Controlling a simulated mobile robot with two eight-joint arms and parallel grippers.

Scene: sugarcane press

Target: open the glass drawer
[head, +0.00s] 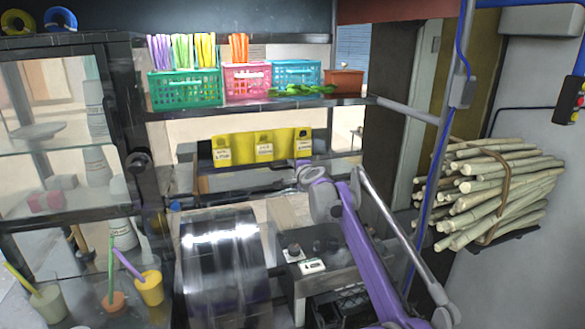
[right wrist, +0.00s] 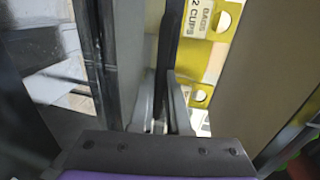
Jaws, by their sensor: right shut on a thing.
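My right gripper (head: 299,175) is at the end of the purple arm, at the right part of a dark rail (head: 245,171) below a yellow panel (head: 232,152) with white labels. In the right wrist view, its two fingers (right wrist: 161,118) are shut around a dark narrow bar (right wrist: 166,62). The yellow panel (right wrist: 216,48), with a label reading "2 cups", shows beside the bar. I cannot tell for sure which part is the glass drawer's own edge. My left gripper is not in view.
A glass cabinet (head: 55,140) with cups and straws stands left. A shiny drum (head: 220,260) is in front of the rail. Coloured baskets (head: 185,88) stand on the shelf above. A sugarcane bundle (head: 490,190) and blue-cabled post (head: 440,150) are at right.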

